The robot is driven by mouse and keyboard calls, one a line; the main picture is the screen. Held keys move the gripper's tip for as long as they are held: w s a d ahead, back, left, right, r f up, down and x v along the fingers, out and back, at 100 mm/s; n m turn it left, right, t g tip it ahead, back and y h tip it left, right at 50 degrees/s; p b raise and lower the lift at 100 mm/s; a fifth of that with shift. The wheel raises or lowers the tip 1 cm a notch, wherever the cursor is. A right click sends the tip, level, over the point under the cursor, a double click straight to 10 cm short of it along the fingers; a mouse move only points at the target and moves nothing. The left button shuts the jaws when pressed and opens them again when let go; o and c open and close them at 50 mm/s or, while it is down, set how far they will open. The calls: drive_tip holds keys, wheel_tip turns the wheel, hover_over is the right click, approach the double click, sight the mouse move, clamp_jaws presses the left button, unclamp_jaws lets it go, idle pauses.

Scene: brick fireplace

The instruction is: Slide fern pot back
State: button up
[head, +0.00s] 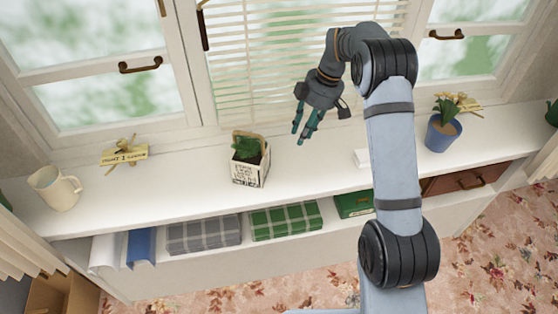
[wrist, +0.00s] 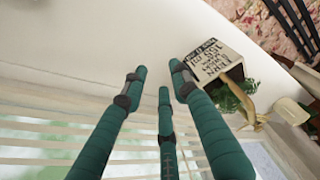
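The fern pot (head: 250,172) is a white square pot with black lettering and green foliage. It stands upright on the white window shelf, left of my gripper. In the wrist view, the pot (wrist: 216,62) shows at upper right, with its foliage partly hidden behind a finger. My gripper (head: 298,136) hangs above the shelf to the right of the pot, with teal fingers pointing down. In the wrist view, the fingers (wrist: 158,75) are spread and nothing is between them. One fingertip overlaps the pot's edge in that view; I cannot tell whether it touches.
The shelf (head: 205,172) is clear left of the pot. Window blinds (head: 265,65) rise behind the shelf.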

drive_tip(key=n, duration=0.1)
drive_tip(key=s+a+n, duration=0.1)
drive_tip(key=n, duration=0.1)
drive_tip(key=shift+s+r+g, duration=0.1)
drive_tip(key=shift+s+g, duration=0.15)
drive_tip(key=shift+g, duration=0.05)
drive_tip(key=shift+c, duration=1.3)
drive_tip(key=shift+n, duration=0.4)
drive_tip(key=shift+c, duration=0.6)
drive_tip(key=shift+f, duration=0.2)
drive_tip(key=shift+c, duration=0.6)
drive_tip(key=shift+s+f, duration=0.1)
drive_tip(key=shift+f, duration=0.25)
drive_tip(key=shift+c, duration=0.5)
drive_tip(key=p+x, duration=0.1)
drive_tip(key=x, duration=0.7)
drive_tip(key=shift+a, duration=0.1)
clamp_jaws()
drive_tip(key=a, duration=0.1)
drive_tip(key=a+p, duration=0.1)
drive_tip(key=a, duration=0.1)
drive_tip(key=shift+s+f, duration=0.25)
drive_tip(key=shift+f, duration=0.05)
drive_tip(key=shift+s+a+p, duration=0.15)
drive_tip(key=shift+a+p, duration=0.25)
drive_tip(key=shift+a, duration=0.1)
drive_tip(key=shift+f, duration=0.15)
drive_tip(key=shift+a, duration=0.1)
